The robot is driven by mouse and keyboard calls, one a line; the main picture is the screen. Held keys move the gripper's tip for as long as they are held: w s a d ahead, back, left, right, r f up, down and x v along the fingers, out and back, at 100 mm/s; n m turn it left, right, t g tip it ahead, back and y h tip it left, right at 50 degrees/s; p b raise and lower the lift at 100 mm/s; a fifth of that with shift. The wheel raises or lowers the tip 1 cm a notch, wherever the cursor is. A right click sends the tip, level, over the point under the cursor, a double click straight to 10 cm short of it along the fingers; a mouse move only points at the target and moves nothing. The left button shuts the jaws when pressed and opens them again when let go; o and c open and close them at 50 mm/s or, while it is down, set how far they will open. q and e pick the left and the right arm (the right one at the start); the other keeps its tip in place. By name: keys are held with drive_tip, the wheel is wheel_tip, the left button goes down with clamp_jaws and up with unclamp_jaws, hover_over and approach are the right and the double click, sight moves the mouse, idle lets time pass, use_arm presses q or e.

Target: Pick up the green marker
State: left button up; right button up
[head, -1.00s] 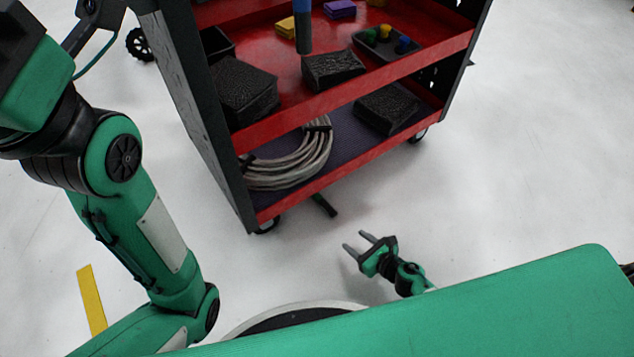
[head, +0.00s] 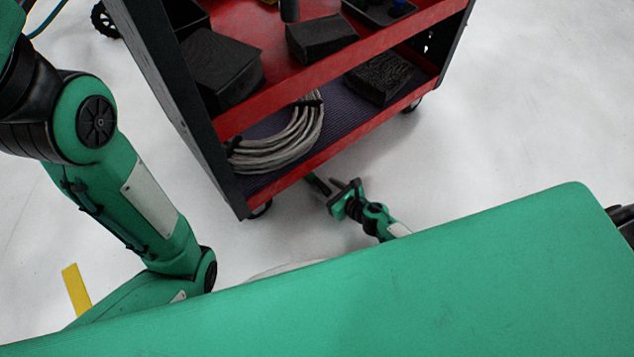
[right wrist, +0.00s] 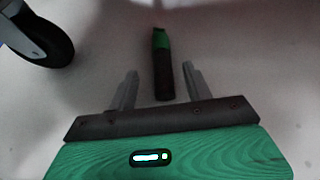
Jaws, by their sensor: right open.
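The green marker (right wrist: 162,65) lies on the pale floor, with a dark body and a green far end. In the right wrist view it is lined up between the two grey fingers of my right gripper (right wrist: 160,71), with a gap on each side. In the head view the marker (head: 318,183) shows as a dark piece by the cart's lower front edge. My right gripper (head: 345,186) is open and low in front of the cart, partly covering the marker. Its height above the marker is hard to tell. My left gripper is out of view; only the left arm shows.
A red and black cart (head: 320,158) stands just beyond, with black blocks and a coiled cable (head: 285,143) on its shelves. A cart wheel (right wrist: 40,38) is close at the upper left in the right wrist view. Floor to the right is clear.

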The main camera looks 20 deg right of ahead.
sight(319, 182)
drive_tip(key=b+x, duration=0.1)
drive_tip(key=x, duration=0.3)
drive_tip(key=shift+w+b, duration=0.3)
drive_tip(key=shift+b, duration=0.05)
drive_tip(key=shift+w+a, duration=0.15)
drive_tip(key=shift+w, duration=0.1)
drive_tip(key=shift+c, duration=0.2)
clamp_jaws()
drive_tip(key=shift+r, duration=0.2)
